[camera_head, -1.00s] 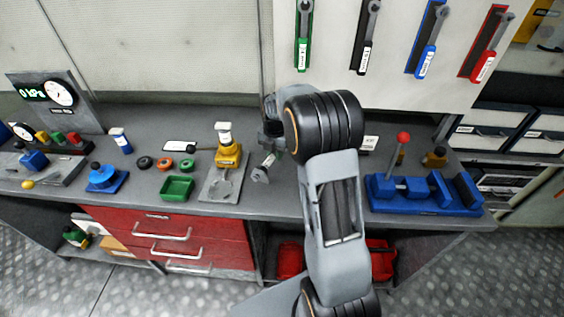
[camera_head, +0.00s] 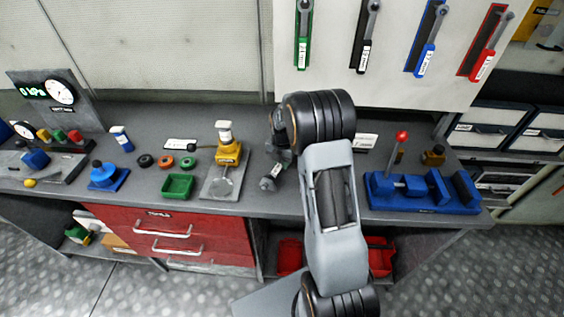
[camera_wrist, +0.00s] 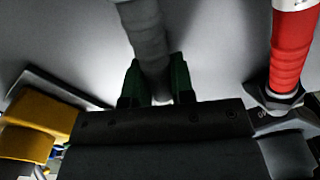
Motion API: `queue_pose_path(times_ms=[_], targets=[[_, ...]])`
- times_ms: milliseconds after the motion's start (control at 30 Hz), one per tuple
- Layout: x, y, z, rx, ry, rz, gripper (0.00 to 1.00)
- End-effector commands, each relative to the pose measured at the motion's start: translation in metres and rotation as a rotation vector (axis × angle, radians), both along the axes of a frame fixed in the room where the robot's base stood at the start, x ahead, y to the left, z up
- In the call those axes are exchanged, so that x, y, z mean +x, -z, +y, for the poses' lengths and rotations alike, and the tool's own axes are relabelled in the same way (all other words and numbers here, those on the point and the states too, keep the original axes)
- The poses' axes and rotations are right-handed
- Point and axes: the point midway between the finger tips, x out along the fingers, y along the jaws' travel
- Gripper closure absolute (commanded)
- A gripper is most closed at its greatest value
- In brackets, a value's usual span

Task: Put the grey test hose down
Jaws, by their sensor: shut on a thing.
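The grey test hose (camera_wrist: 150,40) is ribbed and runs between the two green jaws of my gripper (camera_wrist: 156,82) in the wrist view. The jaws are shut on it. In the head view my gripper (camera_head: 280,158) is over the bench, just right of the yellow pump. A grey metal end piece (camera_head: 268,184) shows below it, near the bench's front edge. I cannot tell whether it touches the bench top. Most of the hose is hidden behind my arm in the head view.
A blue vise (camera_head: 412,190) is farther right. A green tray (camera_head: 178,187) lies left.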

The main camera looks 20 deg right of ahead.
Motion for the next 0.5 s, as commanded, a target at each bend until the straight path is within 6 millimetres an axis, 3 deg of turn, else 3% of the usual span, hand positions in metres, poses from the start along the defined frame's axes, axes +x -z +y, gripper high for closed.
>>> queue_pose_path(times_ms=[100,133,200,367,500], targets=[[0.0003,0.0039,0.0,0.0,0.0,-0.001,1.0],[0.0001,0.0027,0.0001,0.0,0.0,0.0,0.74],[0.0001,0.0025,0.0001,0.0,0.0,0.0,0.68],[0.0001,0.0024,0.0001,0.0,0.0,0.0,0.52],[0.0001,0.0023,0.0001,0.0,0.0,0.0,0.52]])
